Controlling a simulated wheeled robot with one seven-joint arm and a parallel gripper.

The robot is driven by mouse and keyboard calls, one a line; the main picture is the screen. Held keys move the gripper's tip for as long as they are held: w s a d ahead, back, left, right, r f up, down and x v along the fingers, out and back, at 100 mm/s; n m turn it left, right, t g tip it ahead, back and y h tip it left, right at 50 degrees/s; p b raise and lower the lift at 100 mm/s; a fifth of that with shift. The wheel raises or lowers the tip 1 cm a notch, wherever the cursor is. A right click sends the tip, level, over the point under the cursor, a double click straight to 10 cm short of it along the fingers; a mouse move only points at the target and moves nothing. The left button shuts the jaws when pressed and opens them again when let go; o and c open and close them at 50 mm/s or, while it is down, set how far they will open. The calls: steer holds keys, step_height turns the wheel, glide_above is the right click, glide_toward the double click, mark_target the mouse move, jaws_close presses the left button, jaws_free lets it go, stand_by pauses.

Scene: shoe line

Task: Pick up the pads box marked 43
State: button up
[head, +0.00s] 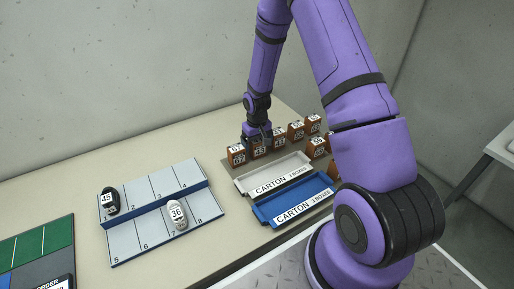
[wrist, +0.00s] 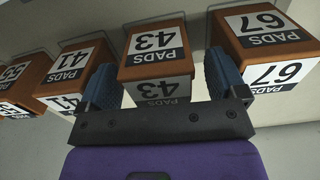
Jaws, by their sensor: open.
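The pads box marked 43 (wrist: 157,54) is brown with white and black labels and stands in a row of like boxes. It also shows in the head view (head: 259,152), partly hidden by my gripper. My gripper (wrist: 165,82) is open. Its two blue-padded fingers stand on either side of the 43 box, one towards the 41 box and one towards the 67 box. In the head view my gripper (head: 257,138) points down over the row. I cannot tell whether the fingers touch the box.
The 67 box (wrist: 265,40) and the 41 box (wrist: 75,72) stand close on either side. A white carton tray (head: 241,186) and a blue carton tray (head: 262,217) lie in front. A numbered rack (head: 143,229) holds a black shoe (head: 110,201) and a white shoe (head: 177,214).

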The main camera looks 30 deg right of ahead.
steer(key=shift+f, duration=0.7)
steer(key=shift+c, duration=0.2)
steer(key=c, duration=1)
steer(key=shift+r, duration=0.15)
